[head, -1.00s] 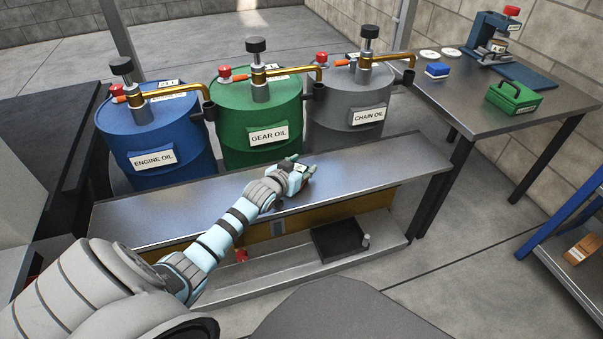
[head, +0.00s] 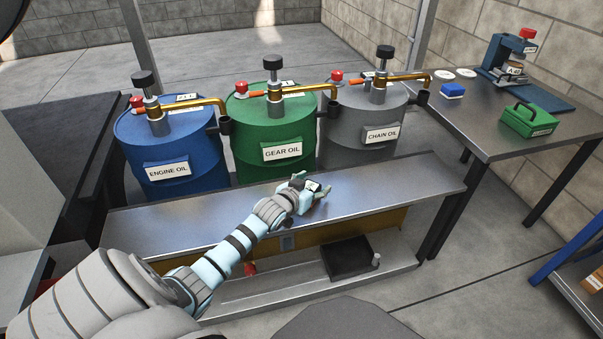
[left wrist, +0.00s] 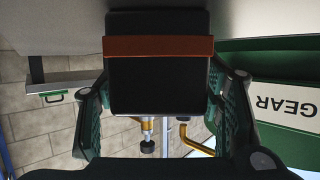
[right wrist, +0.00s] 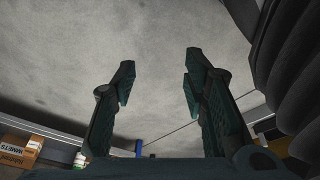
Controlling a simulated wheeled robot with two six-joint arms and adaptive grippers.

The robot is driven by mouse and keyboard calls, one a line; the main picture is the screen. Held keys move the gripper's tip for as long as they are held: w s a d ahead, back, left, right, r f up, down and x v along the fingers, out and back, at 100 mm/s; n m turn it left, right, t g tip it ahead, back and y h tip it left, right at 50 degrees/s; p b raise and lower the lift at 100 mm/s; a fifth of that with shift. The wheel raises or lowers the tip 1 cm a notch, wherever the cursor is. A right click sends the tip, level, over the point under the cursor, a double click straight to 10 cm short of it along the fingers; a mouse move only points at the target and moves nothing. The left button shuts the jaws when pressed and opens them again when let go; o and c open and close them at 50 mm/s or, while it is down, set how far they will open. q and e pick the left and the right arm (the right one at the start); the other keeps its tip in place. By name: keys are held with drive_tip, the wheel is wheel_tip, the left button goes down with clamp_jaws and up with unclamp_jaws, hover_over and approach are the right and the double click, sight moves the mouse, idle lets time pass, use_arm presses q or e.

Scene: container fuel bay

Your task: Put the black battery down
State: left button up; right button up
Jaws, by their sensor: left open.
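The black battery (left wrist: 158,80), with an orange band across it, stands between the fingers of my left gripper in the left wrist view, which shows things upside down. My left gripper (head: 311,190) is open around it at the steel bench (head: 180,214), in front of the green drum. Narrow gaps show between the fingers and the battery's sides. Its end appears to meet the bench surface; exact contact is hard to see. In the head view the battery is mostly hidden by the gripper. My right gripper (right wrist: 157,80) is open and empty over grey floor.
Blue (head: 170,140), green (head: 270,135) and grey (head: 361,125) oil drums with pumps stand behind the bench. A black box (head: 347,257) lies on the lower shelf. A side table (head: 480,125) holds a green case (head: 532,119). The bench is clear left and right of my gripper.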

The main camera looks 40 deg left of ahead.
sight(311, 185)
use_arm(q)
drive_tip(key=p+v, duration=0.1)
drive_tip(key=v, duration=0.1)
drive_tip(key=p+v, duration=0.2)
drive_tip(key=v, duration=0.1)
drive_tip(key=shift+w+r, duration=0.1)
drive_tip(key=shift+r, duration=0.15)
drive_tip(key=p+v, duration=0.3)
drive_tip(key=v, duration=0.3)
drive_tip(key=shift+p, duration=0.3)
drive_tip(key=shift+s, duration=0.25)
drive_tip(key=shift+f, duration=0.1)
use_arm(e)
drive_tip(key=s+d+f, duration=0.3)
drive_tip(key=s+f, duration=0.1)
drive_tip(key=s, duration=0.4)
drive_tip(key=shift+s+f+g+h, duration=0.15)
drive_tip(key=shift+s+g+h, duration=0.05)
drive_tip(key=shift+g+h, duration=0.1)
